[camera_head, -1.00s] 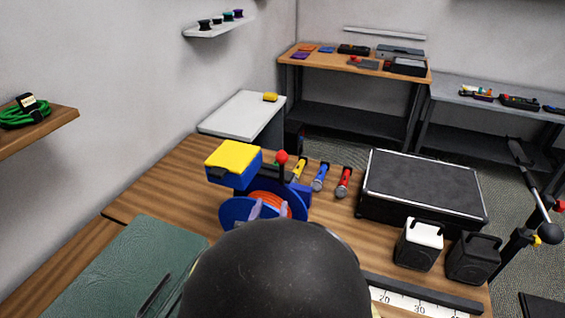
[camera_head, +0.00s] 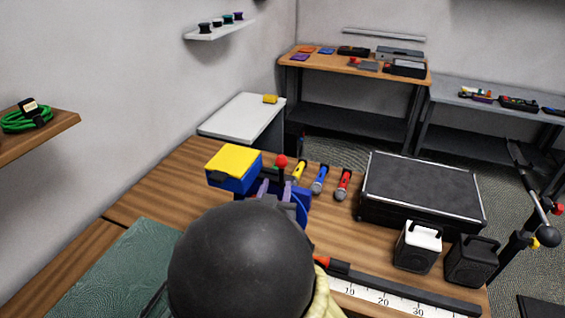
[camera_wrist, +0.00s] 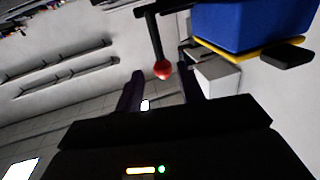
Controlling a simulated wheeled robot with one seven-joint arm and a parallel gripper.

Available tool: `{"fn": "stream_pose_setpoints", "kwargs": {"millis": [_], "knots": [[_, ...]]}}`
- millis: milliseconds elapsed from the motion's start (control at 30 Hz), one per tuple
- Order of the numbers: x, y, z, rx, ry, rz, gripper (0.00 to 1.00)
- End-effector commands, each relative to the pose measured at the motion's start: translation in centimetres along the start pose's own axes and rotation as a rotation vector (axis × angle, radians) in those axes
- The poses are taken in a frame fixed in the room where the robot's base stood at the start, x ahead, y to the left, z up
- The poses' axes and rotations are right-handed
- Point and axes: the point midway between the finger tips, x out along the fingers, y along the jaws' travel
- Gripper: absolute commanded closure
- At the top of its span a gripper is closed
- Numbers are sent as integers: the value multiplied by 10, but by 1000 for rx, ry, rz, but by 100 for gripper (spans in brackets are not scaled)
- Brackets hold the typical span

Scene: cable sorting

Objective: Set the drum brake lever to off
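The brake lever is a black rod with a red ball knob (camera_head: 282,161), upright beside the drum unit in the head view. In the wrist view the red knob (camera_wrist: 162,69) hangs at the end of its dark rod, between the lines of the two fingers near their tips. My gripper (camera_head: 275,186) is open, its purple fingers apart just below the knob in the head view. My gripper (camera_wrist: 160,76) shows no contact with the knob. The blue drum (camera_head: 300,204) is mostly hidden behind my arm. No off marking is readable.
A blue box with a yellow lid (camera_head: 234,162) stands close left of the lever. Several coloured torch-like tools (camera_head: 320,180) lie to the right. A black case (camera_head: 422,190), two small speakers and a ruler strip (camera_head: 385,298) occupy the right side of the bench.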

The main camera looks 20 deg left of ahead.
Motion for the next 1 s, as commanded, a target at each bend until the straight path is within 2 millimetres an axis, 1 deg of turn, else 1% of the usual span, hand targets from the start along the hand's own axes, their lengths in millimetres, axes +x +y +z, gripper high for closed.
{"fn": "stream_pose_setpoints", "kwargs": {"millis": [33,300,400,500,633,900,967,1000], "knots": [[10,1,-2,-3,1,2,62],[58,1,-2,-1,1,2,62],[74,1,-2,-2,1,1,62],[86,1,-1,-1,0,1,62],[94,0,0,-1,0,-1,62],[95,0,0,0,0,-1,62],[95,0,0,0,0,-1,73],[95,0,0,0,0,-1,81]]}}
